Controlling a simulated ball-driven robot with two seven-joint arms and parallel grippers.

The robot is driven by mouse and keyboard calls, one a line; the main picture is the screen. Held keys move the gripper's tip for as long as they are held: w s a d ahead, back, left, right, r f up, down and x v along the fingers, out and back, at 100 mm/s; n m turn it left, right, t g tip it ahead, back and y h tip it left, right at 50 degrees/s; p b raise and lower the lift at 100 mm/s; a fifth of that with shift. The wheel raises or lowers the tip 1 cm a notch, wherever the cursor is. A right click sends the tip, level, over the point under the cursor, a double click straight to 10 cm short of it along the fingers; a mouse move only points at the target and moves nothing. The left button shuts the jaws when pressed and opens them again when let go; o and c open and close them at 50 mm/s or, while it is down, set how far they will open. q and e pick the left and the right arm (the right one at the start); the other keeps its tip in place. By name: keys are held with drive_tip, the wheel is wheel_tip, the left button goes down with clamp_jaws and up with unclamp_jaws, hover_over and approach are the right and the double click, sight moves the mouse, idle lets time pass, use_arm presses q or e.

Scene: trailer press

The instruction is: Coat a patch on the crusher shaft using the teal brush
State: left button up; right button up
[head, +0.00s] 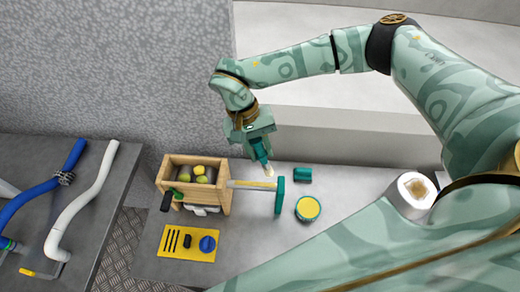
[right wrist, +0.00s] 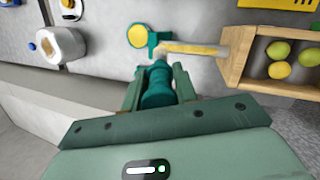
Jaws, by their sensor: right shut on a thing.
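My right gripper (head: 262,155) is shut on the teal brush (head: 261,153) and holds it with its pale bristles down, near the right end of the crusher shaft (head: 235,183). The shaft is a pale horizontal rod between the wooden crusher box (head: 226,199) and a teal upright plate (head: 279,196). A yellow band shows along the shaft. In the right wrist view the brush (right wrist: 157,86) lies between the fingers (right wrist: 157,88), its tip at the end of the shaft (right wrist: 222,51). I cannot tell whether the bristles touch it. My left gripper is not in view.
A round teal pot with yellow contents (head: 307,208) and a teal block (head: 302,174) stand right of the plate. Yellow-green fruits (head: 201,179) lie in the box. A yellow tool mat (head: 187,243) is in front. Blue and white pipes (head: 80,208) lie on the left table.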

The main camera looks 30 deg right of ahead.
sight(259, 141)
drive_tip(key=shift+r, duration=0.15)
wheel_tip(259, 141, up, 3)
drive_tip(key=p, duration=0.2)
drive_tip(key=shift+p, duration=0.35)
